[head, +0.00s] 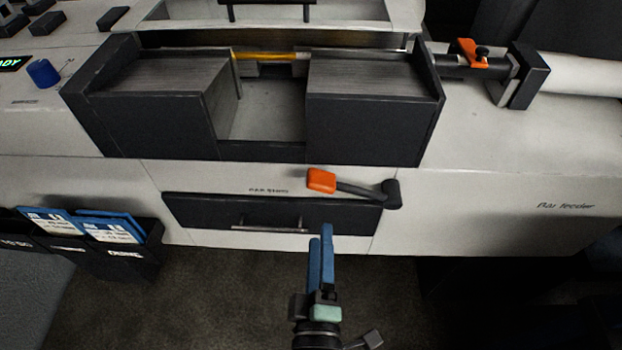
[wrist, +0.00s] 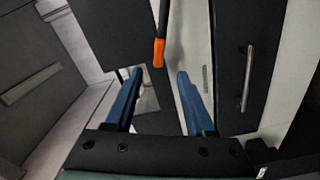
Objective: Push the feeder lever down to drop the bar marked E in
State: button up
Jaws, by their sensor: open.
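The feeder lever (head: 321,181) has an orange grip on a dark arm, on the front of the white machine. It lies roughly level, its arm running right to a dark pivot. In the wrist view its orange end (wrist: 158,53) appears ahead of and between the fingertips. My gripper (head: 320,236) has blue fingers and is below and in front of the lever in the head view. In the wrist view the fingers (wrist: 160,73) are apart with nothing between them. A yellow bar (head: 262,56) lies at the back of the dark feeder tray (head: 150,125); no letter on it is readable.
A dark drawer with a metal handle (head: 270,229) is under the lever. Dark bins with blue-white cards (head: 110,233) hang at the left. A blue knob (head: 43,72) is at the upper left. An orange clamp (head: 470,50) is at the upper right. Floor below is clear.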

aim_at(322, 191)
jog(key=w+p, duration=0.1)
jog(key=w, duration=1.2)
jog(key=shift+s, duration=0.1)
grip_shut()
dwell(1.1)
